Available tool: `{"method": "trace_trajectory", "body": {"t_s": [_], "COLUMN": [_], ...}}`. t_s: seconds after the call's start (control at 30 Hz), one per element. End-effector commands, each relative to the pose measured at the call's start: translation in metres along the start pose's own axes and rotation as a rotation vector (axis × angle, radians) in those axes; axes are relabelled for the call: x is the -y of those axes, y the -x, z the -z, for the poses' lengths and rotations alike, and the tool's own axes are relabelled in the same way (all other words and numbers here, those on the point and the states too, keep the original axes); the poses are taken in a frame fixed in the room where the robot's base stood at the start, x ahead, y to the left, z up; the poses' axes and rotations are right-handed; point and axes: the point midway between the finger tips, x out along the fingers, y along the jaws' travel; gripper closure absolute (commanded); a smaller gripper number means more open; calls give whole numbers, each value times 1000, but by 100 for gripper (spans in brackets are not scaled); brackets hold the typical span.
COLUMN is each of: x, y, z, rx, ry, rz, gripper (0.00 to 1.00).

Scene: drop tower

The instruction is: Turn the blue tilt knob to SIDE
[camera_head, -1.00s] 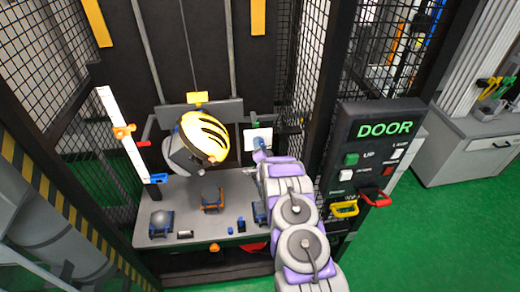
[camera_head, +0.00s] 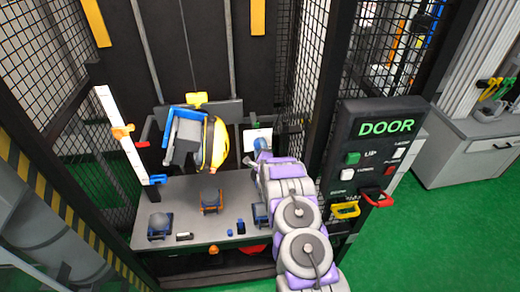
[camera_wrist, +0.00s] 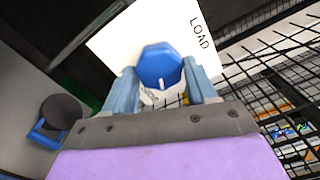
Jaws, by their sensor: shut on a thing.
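The blue tilt knob (camera_wrist: 158,65) sits on a white plate (camera_wrist: 112,42) in the wrist view. The plate reads LOAD at the right, and smaller lettering below the knob is partly hidden. A pale mark on the knob points down in the picture, toward that lettering. My gripper (camera_wrist: 162,84) is shut on the knob, one blue finger on each side. In the head view the plate (camera_head: 258,134) shows beyond my gripper (camera_head: 262,152). The yellow helmet (camera_head: 217,143) hangs in the tower on a blue bracket (camera_head: 170,130), turned on its side with its crown to the right.
Below the helmet is a grey table (camera_head: 190,225) with several small dark and blue fixtures. A DOOR panel (camera_head: 380,145) with buttons and a red handle (camera_head: 376,199) stands right of my arm. Black mesh walls (camera_head: 300,70) enclose the tower.

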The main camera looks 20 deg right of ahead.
Motion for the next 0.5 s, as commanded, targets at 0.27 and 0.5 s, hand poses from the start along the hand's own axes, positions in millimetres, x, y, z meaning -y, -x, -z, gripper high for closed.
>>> {"method": "trace_trajectory", "body": {"t_s": [0.27,0.5], "x": [-5,-7], "y": [2,2], "z": [4,4], "rx": [-9,-10], "ry": [-238,-387], "rz": [-7,-8], "gripper": [74,74]}}
